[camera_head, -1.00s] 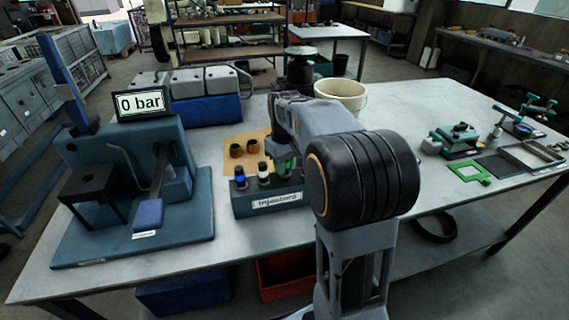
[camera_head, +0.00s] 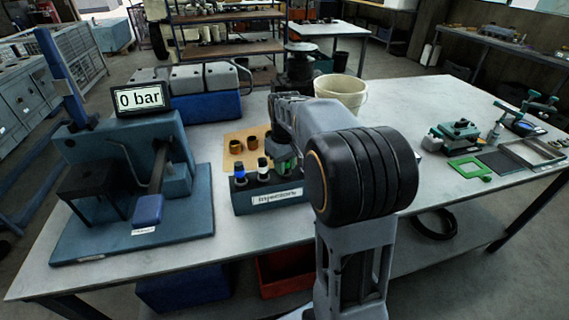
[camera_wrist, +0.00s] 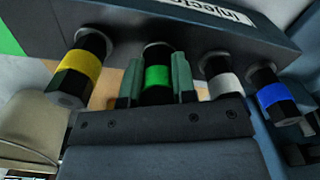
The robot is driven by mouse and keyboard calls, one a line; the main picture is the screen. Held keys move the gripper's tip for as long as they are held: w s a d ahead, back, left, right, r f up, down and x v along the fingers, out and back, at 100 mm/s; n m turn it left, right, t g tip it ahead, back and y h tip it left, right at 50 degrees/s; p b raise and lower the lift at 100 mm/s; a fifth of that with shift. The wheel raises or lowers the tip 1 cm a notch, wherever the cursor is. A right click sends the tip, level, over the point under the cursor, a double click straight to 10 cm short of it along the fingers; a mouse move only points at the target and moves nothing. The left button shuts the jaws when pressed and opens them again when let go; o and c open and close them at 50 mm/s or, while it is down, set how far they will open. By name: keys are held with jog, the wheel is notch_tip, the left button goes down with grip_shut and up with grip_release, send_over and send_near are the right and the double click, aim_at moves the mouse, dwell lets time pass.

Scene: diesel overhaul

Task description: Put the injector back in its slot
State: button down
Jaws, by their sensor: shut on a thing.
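The injector rack (camera_head: 240,206), labelled "Injectors", stands on the bench in front of my arm. My gripper (camera_wrist: 157,82) is shut on the green-banded injector (camera_wrist: 157,76), one finger on each side. The injector's far end meets the top of the rack, in line with the others; I cannot tell whether it is fully seated. A yellow-banded injector (camera_wrist: 80,66) is on one side of it, and a white-banded (camera_wrist: 221,76) and a blue-banded injector (camera_wrist: 272,92) on the other, all standing in the rack.
A blue test stand (camera_head: 130,190) with a "0 bar" display (camera_head: 139,98) is on the left of the bench. A cream bucket (camera_head: 342,92) and a brown board (camera_head: 236,160) with copper-coloured sleeves stand behind. Green tools (camera_head: 458,137) lie at the right.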

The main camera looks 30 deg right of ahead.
jog(key=shift+c, duration=2.3)
grip_release()
jog(key=shift+r, duration=0.1)
jog(key=shift+r+p, duration=3.1)
jog(key=shift+r, duration=0.35)
jog(key=s+a+m+t, duration=0.1)
jog(key=s+a, duration=0.3)
jog(key=s, duration=0.4)
jog(key=s+a+f+m+t, duration=0.1)
jog(key=s+a+t, duration=0.2)
jog(key=s+a, duration=0.2)
jog(key=s, duration=0.3)
jog(key=shift+s+a, duration=0.2)
